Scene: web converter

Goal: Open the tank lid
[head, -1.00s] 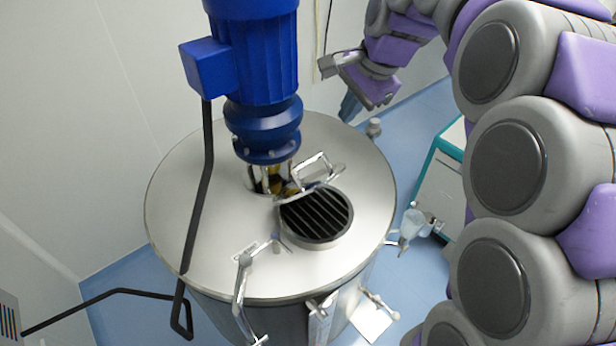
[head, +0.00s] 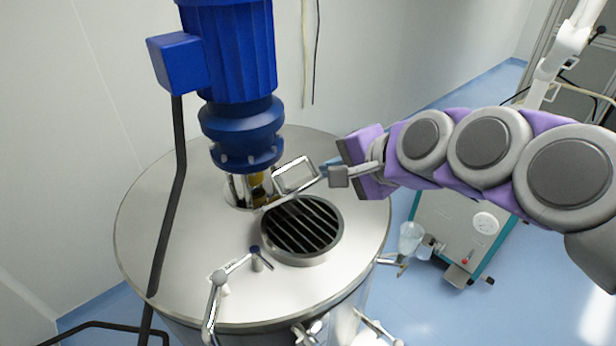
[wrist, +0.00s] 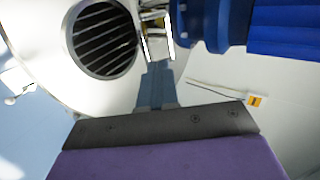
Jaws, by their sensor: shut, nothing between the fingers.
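The steel tank (head: 165,240) has a broad round top with a round grated port (head: 302,225), its dark bars uncovered. A bright rectangular metal frame (head: 296,175) stands at the port's back edge beside the mixer; whether it belongs to a lid I cannot tell. My gripper (head: 326,168) is shut and empty just right of this frame, above the tank's back right side. Its fingers are partly hidden in the head view. In the wrist view, my gripper's fingers (wrist: 156,88) point toward the frame (wrist: 156,38), with the port (wrist: 103,40) to the left. Contact with the frame is unclear.
A blue mixer motor (head: 228,60) rises close to the left of the frame. A black bent pipe (head: 168,220) crosses the tank's left side. Clamp handles (head: 215,295) stick out at the front rim. A teal-edged cabinet (head: 460,235) stands right on open blue floor.

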